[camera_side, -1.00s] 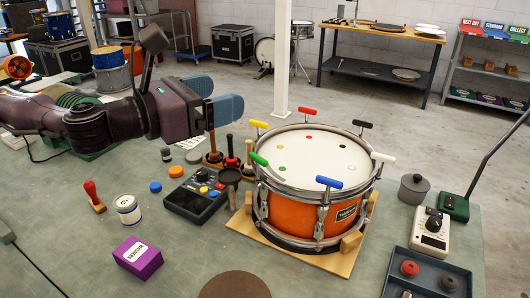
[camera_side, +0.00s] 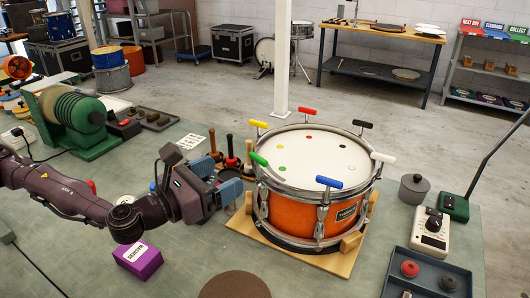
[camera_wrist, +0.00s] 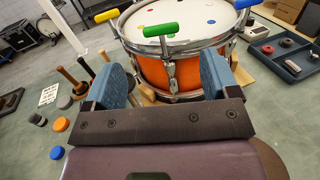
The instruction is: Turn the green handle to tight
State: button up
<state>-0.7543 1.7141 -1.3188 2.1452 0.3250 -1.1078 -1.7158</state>
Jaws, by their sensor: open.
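The green handle (camera_side: 260,159) is a T-shaped key on the near left rim of the orange drum (camera_side: 291,211). In the wrist view the green handle (camera_wrist: 160,29) stands ahead, with its bar lying roughly across the picture and tilted slightly. My gripper (camera_side: 237,186) is open and empty, left of the drum and lower than the green handle. In the wrist view its two blue fingers (camera_wrist: 168,85) are spread apart, with the handle beyond and between them. I see no contact with the handle.
Blue (camera_side: 329,182), yellow (camera_side: 262,124), red (camera_side: 307,111), black (camera_side: 362,123) and white (camera_side: 383,157) handles ring the drum. Wooden-handled tools (camera_side: 230,145) stand behind my gripper. A purple box (camera_side: 137,257) lies front left. A dark tray (camera_side: 426,278) sits at the right.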

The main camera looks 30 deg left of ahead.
aim_at(256, 158)
jog(key=x, duration=1.1)
jog(key=shift+w, duration=0.3)
jog(key=shift+c, duration=0.2)
jog(key=c, duration=0.9)
